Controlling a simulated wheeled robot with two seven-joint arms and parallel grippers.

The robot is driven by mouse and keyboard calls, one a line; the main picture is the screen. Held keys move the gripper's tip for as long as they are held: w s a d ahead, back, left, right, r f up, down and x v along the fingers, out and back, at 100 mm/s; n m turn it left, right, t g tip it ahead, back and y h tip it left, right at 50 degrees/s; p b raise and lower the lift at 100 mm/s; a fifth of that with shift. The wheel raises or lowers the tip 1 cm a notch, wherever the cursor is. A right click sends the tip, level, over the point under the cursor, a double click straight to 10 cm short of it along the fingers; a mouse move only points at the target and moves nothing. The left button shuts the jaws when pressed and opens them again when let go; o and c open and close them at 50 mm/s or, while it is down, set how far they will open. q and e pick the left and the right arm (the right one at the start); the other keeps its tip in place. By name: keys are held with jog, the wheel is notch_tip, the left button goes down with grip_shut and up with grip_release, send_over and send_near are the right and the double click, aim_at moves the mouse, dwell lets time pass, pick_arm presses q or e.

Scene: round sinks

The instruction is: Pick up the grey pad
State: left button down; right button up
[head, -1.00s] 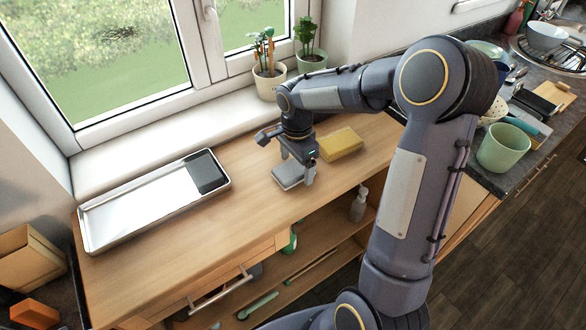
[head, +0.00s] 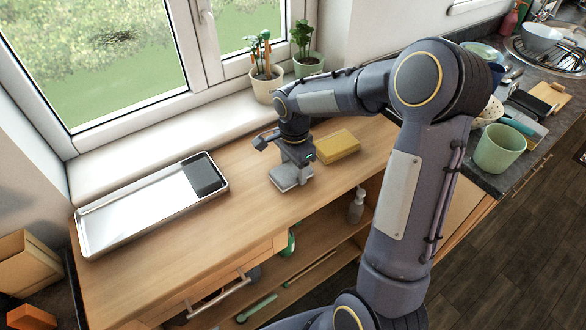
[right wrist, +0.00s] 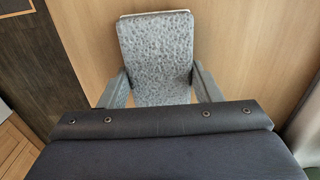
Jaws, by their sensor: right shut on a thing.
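The grey pad (head: 288,178) is at the wooden counter, near its front edge, left of the yellow sponge. It also shows in the right wrist view (right wrist: 157,55) as a textured grey rectangle with a pale edge at its far end. My right gripper (head: 291,172) points down over the pad and is shut on it. In the right wrist view its two fingers (right wrist: 157,92) press on either side of the pad. I cannot tell whether the pad still touches the counter. My left gripper is not in view.
A yellow sponge (head: 338,146) lies right of the pad. A metal tray (head: 130,215) with a dark pad (head: 204,175) at its right end lies on the left. Potted plants (head: 266,84) stand behind. The counter between tray and grey pad is clear.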

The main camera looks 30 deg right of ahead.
aim_at(294, 168)
jog(key=shift+r, duration=0.35)
notch_tip(294, 168, up, 2)
jog(key=shift+r, duration=0.25)
jog(key=s+r+b, duration=0.1)
jog(key=s+r, duration=0.3)
jog(key=s, duration=0.3)
jog(key=s+a+r+b, duration=0.1)
jog(key=s+r, duration=0.4)
jog(key=s, duration=0.2)
jog(key=shift+a+r+b, duration=0.15)
jog(key=shift+r+b, duration=0.15)
jog(key=shift+b, duration=0.1)
